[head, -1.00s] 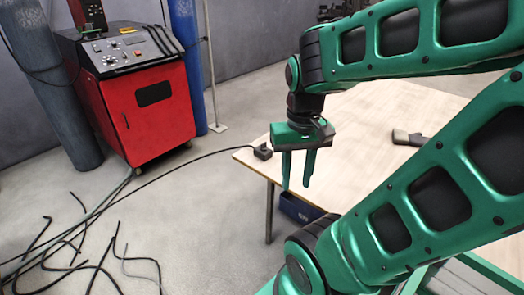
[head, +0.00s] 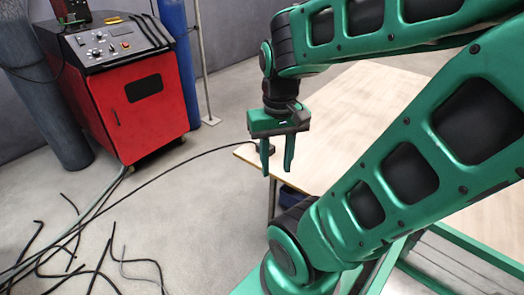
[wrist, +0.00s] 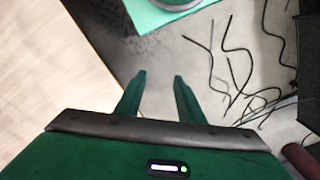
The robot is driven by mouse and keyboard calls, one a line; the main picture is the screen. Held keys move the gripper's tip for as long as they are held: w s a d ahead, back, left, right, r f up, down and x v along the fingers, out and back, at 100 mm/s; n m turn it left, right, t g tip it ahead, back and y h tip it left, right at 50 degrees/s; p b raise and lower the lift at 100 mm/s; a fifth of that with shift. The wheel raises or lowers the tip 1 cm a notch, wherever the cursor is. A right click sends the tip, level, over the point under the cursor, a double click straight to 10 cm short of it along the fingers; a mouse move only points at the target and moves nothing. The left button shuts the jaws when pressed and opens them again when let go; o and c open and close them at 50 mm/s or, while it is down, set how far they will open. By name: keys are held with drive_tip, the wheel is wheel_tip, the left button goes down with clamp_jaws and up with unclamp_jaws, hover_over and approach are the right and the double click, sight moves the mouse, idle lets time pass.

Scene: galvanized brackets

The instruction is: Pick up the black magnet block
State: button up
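The black magnet block (head: 272,149) sits near the left corner of the wooden table (head: 370,95) in the head view. It is mostly hidden behind my gripper's fingers, and only a small dark part shows. My gripper (head: 277,172) points down in front of that corner, with its two green fingers apart and nothing between them. In the wrist view my gripper (wrist: 160,78) is also open and empty, with the fingertips over the floor beside the table edge. The block cannot be seen in the wrist view.
A black cable (head: 150,180) runs from the table corner down to the floor. Several loose cables (head: 85,255) lie on the floor at left. A red machine (head: 140,115) stands behind them. A dark blue bin (head: 291,196) is under the table, partly hidden.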

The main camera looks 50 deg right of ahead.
drive_tip(key=o, duration=0.5)
drive_tip(key=shift+s+r, duration=0.15)
drive_tip(key=shift+s, duration=0.25)
drive_tip(key=shift+o, duration=0.5)
drive_tip(key=shift+d, duration=0.1)
drive_tip(key=w+d+f+m+t+y, duration=0.2)
drive_tip(key=w+d+f+m+t, duration=0.1)
drive_tip(key=w+d+f+m, duration=0.4)
drive_tip(key=w+d+f+m+t+y, duration=0.2)
drive_tip(key=w+d+f+m+t, duration=0.15)
drive_tip(key=w+f+m, duration=0.5)
drive_tip(key=d+f+m+t+h, duration=0.1)
drive_tip(key=d+m+t, duration=0.1)
drive_tip(key=d+m, duration=0.2)
drive_tip(key=w+d+f+m+t+h, duration=0.1)
drive_tip(key=d+f+m+t, duration=0.1)
drive_tip(key=d+m, duration=0.3)
drive_tip(key=d+f+m+t+h, duration=0.1)
drive_tip(key=d+m+t, duration=0.2)
drive_tip(key=d+m, duration=0.1)
drive_tip(key=shift+w+d+f+m+h, duration=0.1)
drive_tip(key=shift+d+m+h, duration=0.1)
drive_tip(key=shift+d, duration=0.2)
drive_tip(key=shift+w+d+f+m+h, duration=0.1)
drive_tip(key=shift+d+h, duration=0.1)
drive_tip(key=shift+d, duration=0.2)
drive_tip(key=shift+w+d, duration=0.1)
drive_tip(key=shift+d, duration=0.1)
drive_tip(key=shift+x, duration=5.2)
